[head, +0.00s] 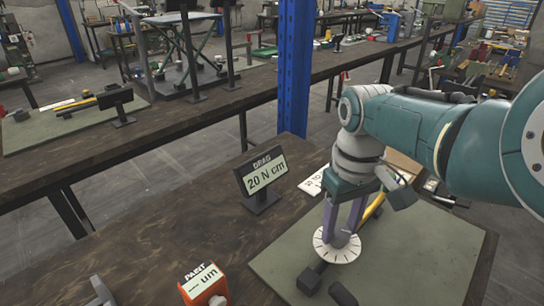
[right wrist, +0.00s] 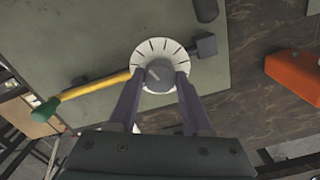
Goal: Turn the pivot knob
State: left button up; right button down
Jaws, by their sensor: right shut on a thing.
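The pivot knob (right wrist: 159,76) is a grey cap in the middle of a white dial (right wrist: 178,52) with black tick marks. In the head view the dial (head: 337,252) lies on the green mat, under my right gripper. My right gripper (right wrist: 156,82) points down and is shut on the knob, one finger on each side. In the head view the right gripper (head: 341,238) hides most of the knob. My left gripper is not in view.
A sign reading "DRAG 20 N cm" (head: 262,178) stands on the wooden bench behind the mat (head: 420,262). An orange "PART" display (head: 203,284) stands at the front left. Dark blocks (head: 309,281) lie near the dial. A blue post (head: 295,70) rises behind.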

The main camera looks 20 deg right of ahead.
jog(key=m, duration=0.8)
jog(key=shift+m+p, duration=0.35)
jog(key=shift+m, duration=0.55)
jog(key=shift+c, duration=1.7)
grip_release()
jog(key=shift+r, duration=0.1)
